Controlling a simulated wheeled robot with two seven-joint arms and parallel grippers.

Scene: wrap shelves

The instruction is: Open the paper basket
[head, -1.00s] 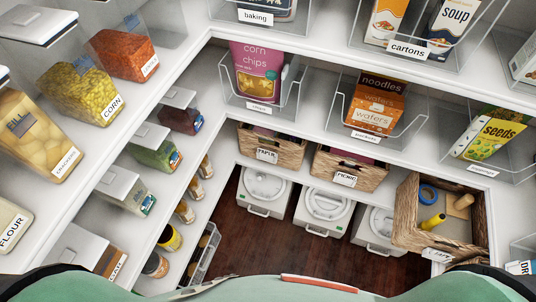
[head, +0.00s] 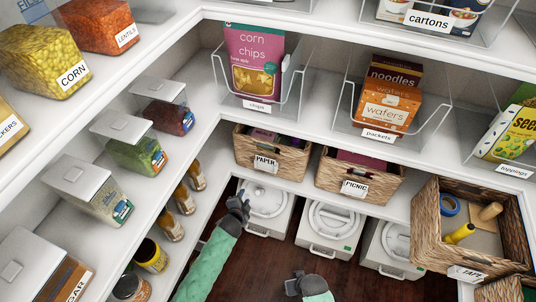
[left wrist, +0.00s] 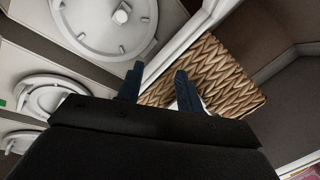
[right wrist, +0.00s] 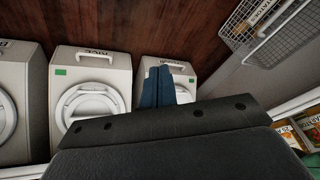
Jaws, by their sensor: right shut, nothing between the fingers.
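The paper basket (head: 287,162) is a woven wicker basket with a PAPER label (head: 266,163) on the lower shelf in the head view. It sits on the shelf, left of the picnic basket. My left gripper (head: 239,205) is below and slightly left of it. In the left wrist view the gripper (left wrist: 158,82) has its fingers apart, with a wicker basket (left wrist: 222,75) beyond them; it holds nothing visible. A gap from the basket shows in the head view. My right gripper (head: 297,283) is low over the floor, shut and empty; its fingers also show in the right wrist view (right wrist: 158,86).
The picnic basket (head: 378,183) stands to the right; an open tape basket (head: 430,222) juts out farther right. White lidded bins (head: 331,226) stand under the shelf. Jars (head: 170,225) line the left shelf. The dark floor (head: 260,272) is clear.

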